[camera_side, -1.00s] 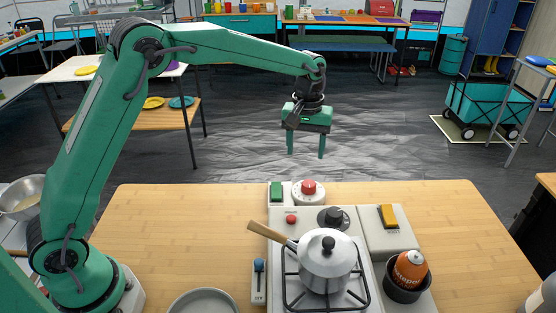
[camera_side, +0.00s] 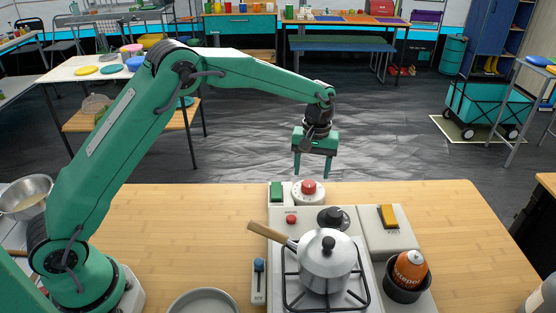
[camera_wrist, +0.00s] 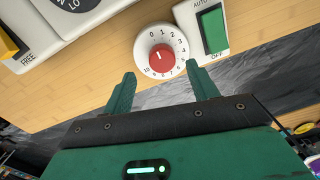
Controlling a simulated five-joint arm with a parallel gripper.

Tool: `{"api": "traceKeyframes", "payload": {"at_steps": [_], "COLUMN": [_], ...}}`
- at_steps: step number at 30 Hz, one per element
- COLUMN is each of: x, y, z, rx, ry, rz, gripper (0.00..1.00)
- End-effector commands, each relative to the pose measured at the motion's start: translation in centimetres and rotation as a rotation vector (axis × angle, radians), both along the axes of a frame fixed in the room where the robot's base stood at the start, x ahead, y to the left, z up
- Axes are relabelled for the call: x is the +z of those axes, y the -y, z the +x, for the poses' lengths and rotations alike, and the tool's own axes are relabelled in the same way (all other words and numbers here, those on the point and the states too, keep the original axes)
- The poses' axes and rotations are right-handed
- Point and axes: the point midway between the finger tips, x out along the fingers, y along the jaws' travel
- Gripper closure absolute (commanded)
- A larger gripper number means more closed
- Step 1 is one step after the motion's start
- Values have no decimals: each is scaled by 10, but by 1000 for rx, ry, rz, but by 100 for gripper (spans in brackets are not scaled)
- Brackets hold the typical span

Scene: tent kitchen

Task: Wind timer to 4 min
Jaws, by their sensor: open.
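The timer is a white round dial (camera_wrist: 143,49) with a red knob (camera_wrist: 161,58) and printed numbers around its rim. In the side view the red knob (camera_side: 308,187) is at the back edge of the wooden table. In the wrist view the knob's small white mark points near the 0 at the top. My gripper (camera_wrist: 158,85) is open and empty, its two fingers spread on either side of the timer's near edge in the wrist view. In the side view my gripper (camera_side: 311,172) hangs above and behind the timer, fingers pointing down. I see no contact with the knob.
A green switch (camera_wrist: 214,30) marked AUTO and OFF sits right beside the timer. A stove panel with a black knob (camera_side: 333,218), a red button (camera_side: 291,219) and a yellow switch (camera_side: 388,215) lies nearby. A silver pot (camera_side: 327,260) stands on the burner.

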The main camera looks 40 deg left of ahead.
Motion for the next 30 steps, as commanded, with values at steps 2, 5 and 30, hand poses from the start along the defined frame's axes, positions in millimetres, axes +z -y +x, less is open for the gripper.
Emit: {"api": "traceKeyframes", "payload": {"at_steps": [2, 5, 30], "x": [-11, -23, -45], "y": [-1, -2, -2], "z": [-1, -2, -2], "rx": [0, 0, 0], "ry": [-3, -3, 1], "rz": [1, 1, 0], "gripper": [41, 41, 86]}}
